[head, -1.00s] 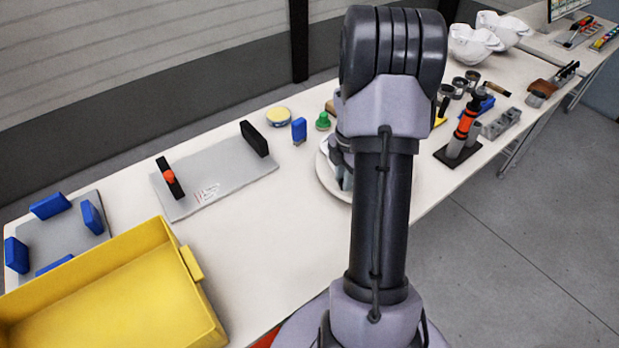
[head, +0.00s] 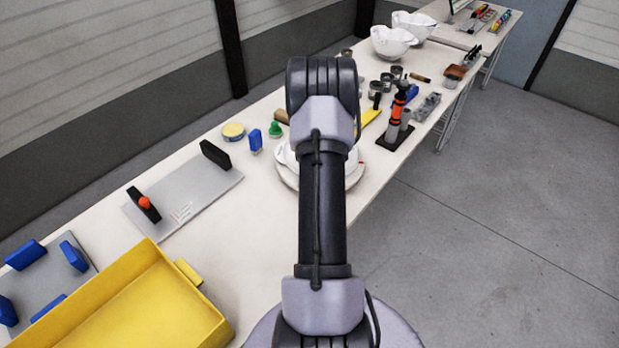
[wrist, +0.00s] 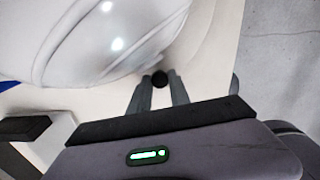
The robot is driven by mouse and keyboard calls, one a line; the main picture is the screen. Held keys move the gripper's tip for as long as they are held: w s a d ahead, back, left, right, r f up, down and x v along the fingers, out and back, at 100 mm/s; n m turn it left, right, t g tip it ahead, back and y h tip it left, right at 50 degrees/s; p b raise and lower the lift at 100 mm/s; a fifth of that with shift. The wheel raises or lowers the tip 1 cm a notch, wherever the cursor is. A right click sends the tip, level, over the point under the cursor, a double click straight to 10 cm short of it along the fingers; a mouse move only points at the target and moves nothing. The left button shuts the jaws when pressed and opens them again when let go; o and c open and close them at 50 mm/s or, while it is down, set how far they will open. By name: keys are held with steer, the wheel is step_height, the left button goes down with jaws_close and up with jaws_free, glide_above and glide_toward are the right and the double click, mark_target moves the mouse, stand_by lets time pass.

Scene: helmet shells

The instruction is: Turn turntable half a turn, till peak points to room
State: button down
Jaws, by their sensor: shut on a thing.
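The turntable (head: 287,180) is a pale disc on the table, mostly hidden behind my arm in the head view. A white helmet shell (head: 283,156) sits on it; in the wrist view the glossy shell (wrist: 100,40) fills the upper left. I cannot clearly tell which way its peak points. My gripper (wrist: 161,88) is shut on a small round black knob (wrist: 160,78) close beside the shell, with one grey finger on each side. My arm hides the gripper in the head view.
A black and orange tool in a stand (head: 397,115) is right of the turntable. More white shells (head: 392,41) stand farther back. Open floor (head: 490,220) lies right.

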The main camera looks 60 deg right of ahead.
steer(key=c, duration=1.2)
jaws_free()
step_height(320, 180, up, 17)
steer(key=p, duration=0.5)
steer(key=shift+r, duration=0.2)
steer(key=shift+c, duration=0.5)
